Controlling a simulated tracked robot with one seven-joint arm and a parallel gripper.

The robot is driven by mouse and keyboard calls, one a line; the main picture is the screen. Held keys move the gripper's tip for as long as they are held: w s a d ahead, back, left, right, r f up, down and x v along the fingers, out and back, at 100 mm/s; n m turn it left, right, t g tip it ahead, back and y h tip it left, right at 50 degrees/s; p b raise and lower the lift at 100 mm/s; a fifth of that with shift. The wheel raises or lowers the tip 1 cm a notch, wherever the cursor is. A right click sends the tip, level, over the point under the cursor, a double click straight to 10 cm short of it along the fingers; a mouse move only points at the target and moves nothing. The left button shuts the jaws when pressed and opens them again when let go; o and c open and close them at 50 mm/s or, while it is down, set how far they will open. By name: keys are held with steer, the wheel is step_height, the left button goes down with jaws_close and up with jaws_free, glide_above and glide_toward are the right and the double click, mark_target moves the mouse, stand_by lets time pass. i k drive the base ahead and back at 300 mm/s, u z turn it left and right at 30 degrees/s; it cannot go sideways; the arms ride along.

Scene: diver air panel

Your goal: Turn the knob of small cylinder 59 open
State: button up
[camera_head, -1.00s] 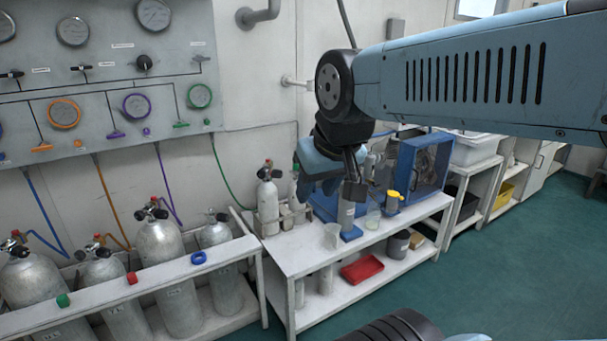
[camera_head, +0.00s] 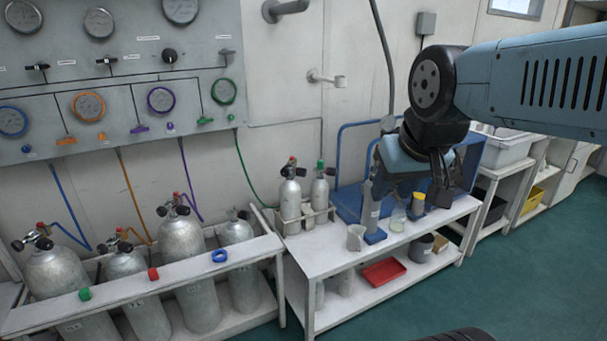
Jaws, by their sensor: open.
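Two small grey cylinders stand upright in a low holder at the left end of the white bench. The left one (camera_head: 290,201) has a dark knob and a red-topped valve. The right one (camera_head: 319,192) has a dark knob and a green top. Their numbers are too small to read, so I cannot tell which is 59. My gripper (camera_head: 410,195) is open, to the right of both cylinders and apart from them, over the bench's middle. It partly hides the blue frame and the things behind it.
The white bench (camera_head: 325,262) also holds a beaker (camera_head: 355,237), a blue-based tube and a yellow-capped container. A red tray (camera_head: 383,273) lies on its lower shelf. Larger cylinders (camera_head: 182,250) stand in a rack at left, below the gauge panel (camera_head: 120,95).

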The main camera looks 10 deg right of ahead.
mark_target(302, 172)
steer(key=i, duration=1)
steer(key=u, duration=0.05)
